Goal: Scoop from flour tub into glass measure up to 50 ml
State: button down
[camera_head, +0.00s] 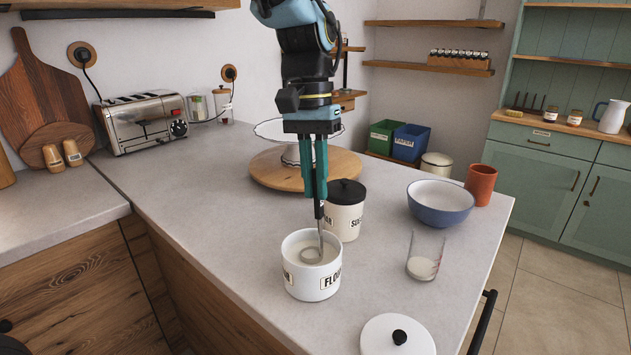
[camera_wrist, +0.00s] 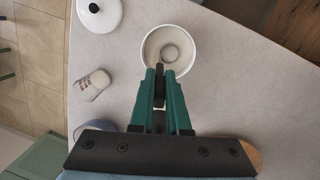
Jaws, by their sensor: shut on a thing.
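The white flour tub (camera_head: 313,283) stands open on the counter with pale flour inside. It also shows in the wrist view (camera_wrist: 147,50). My gripper (camera_head: 319,196) is above the tub, shut on the dark handle of a scoop (camera_head: 313,252). The scoop's curved metal end reaches down inside the tub's rim, at or near the flour; exact contact is unclear. The glass measure (camera_head: 425,255) stands to the right of the tub, with a little pale flour at its bottom. It also shows in the wrist view (camera_wrist: 94,84).
A white lid with a black knob (camera_head: 375,340) lies at the front edge. A sugar canister (camera_head: 344,211) stands close behind the tub. A blue bowl (camera_head: 440,203) and a terracotta cup (camera_head: 481,184) stand at the right. A wooden board (camera_head: 264,172) with a cake stand is behind. The counter left of the tub is clear.

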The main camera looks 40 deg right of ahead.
jog(key=shift+w+d+r+p, duration=0.1)
jog(key=shift+w+r+p, duration=0.15)
jog(key=shift+r+p, duration=1.2)
jog(key=shift+w+d+r+p, duration=0.1)
jog(key=shift+w+r+p, duration=0.1)
jog(key=shift+r+p, duration=1.15)
notch_tip(320, 180, up, 5)
jog(key=p, duration=0.3)
jog(key=shift+a+r, duration=0.1)
